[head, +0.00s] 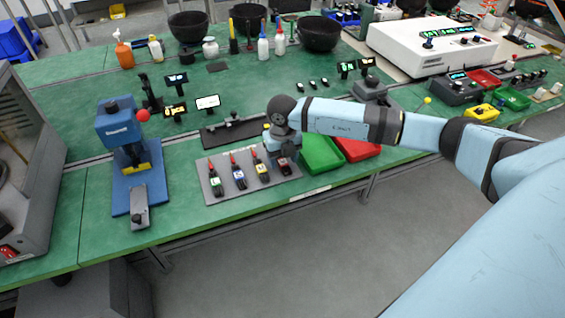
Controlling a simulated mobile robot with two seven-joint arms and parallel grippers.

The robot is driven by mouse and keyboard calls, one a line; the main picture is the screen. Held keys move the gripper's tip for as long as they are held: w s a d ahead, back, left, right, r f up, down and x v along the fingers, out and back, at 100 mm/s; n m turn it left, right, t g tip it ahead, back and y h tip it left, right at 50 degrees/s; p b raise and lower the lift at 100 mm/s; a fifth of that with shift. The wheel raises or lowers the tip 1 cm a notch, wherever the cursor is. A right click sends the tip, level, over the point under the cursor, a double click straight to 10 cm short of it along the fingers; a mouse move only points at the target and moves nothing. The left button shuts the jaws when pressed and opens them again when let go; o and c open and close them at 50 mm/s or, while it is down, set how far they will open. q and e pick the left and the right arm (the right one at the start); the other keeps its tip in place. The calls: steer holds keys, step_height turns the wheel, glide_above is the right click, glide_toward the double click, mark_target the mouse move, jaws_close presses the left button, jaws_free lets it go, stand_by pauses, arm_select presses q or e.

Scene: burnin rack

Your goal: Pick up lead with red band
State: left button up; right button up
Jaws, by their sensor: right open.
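A grey panel (225,193) on the green bench holds a row of dark leads. From left to right they carry a green band (216,181), a blue band (239,175), a yellow band (261,167) and what looks like a red band (285,167). My right gripper (287,157) is open and points down over the right end of the row, right above the lead with the red band. The gripper and wrist hide that lead's upper part. I cannot tell whether the fingers touch it. My left gripper is not in view.
A green bin (322,154) and a red bin (358,150) stand right of the panel, under my right forearm. A blue press-like fixture (122,135) stands at left. A black holder (233,130) lies behind the panel. The bench's front edge is close.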

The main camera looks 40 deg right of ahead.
steer(key=shift+f, duration=0.35)
steer(key=c, duration=1)
steer(key=shift+r, duration=0.15)
